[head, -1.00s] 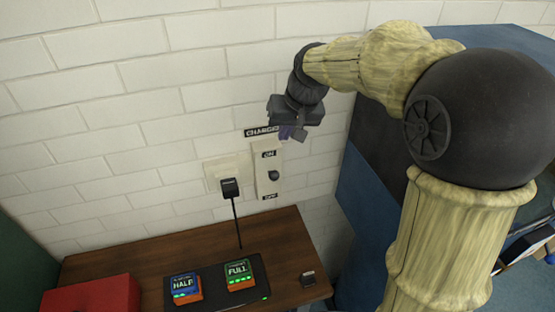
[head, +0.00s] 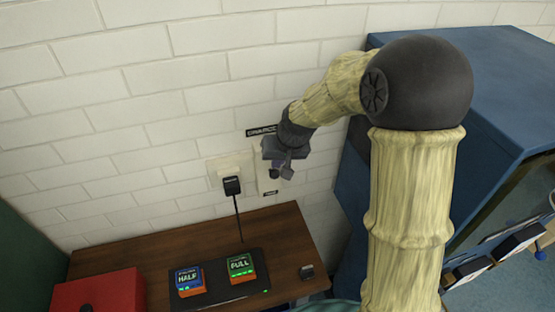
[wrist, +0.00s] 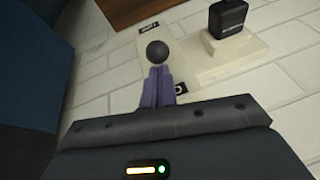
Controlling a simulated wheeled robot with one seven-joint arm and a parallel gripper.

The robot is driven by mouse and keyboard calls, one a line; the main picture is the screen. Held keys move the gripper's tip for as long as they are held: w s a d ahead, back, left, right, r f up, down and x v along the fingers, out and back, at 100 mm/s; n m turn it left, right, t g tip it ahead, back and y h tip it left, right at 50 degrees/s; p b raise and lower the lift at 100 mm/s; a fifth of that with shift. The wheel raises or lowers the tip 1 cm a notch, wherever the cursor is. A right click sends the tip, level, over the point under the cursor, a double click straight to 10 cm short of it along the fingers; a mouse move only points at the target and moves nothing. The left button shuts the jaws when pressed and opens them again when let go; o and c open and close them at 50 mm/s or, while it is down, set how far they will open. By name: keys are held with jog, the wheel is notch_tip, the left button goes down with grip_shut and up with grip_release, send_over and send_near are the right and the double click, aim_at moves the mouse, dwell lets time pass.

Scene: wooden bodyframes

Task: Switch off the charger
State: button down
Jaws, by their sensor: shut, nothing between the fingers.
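The charger switch is a pale wall plate (head: 264,183) with a dark round knob (wrist: 157,51). In the head view my gripper (head: 282,172) covers most of the plate and hides the ON label; the lower label (head: 270,193) shows. In the wrist view the purple fingers (wrist: 159,72) are shut and empty, with their tips right at the knob. I cannot tell whether they touch it. One label (wrist: 148,27) lies beyond the knob, and another (wrist: 180,88) shows partly beside the fingers. The CHARGER sign (head: 262,131) is above the plate.
A black plug (head: 232,186) sits in the outlet left of the switch, its cord hanging down. Below, a wooden table (head: 130,252) holds a charging pad with two battery packs (head: 188,280) (head: 241,268) and a red box (head: 98,293). A blue cabinet (head: 480,70) stands to the right.

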jog(key=shift+f+b, duration=0.15)
jog(key=shift+b, duration=0.5)
jog(key=shift+d+f+b, duration=0.1)
jog(key=shift+b, duration=0.2)
jog(key=shift+s+t, duration=0.25)
jog(key=shift+t, duration=0.05)
jog(key=shift+b, duration=0.4)
jog(key=shift+s, duration=0.1)
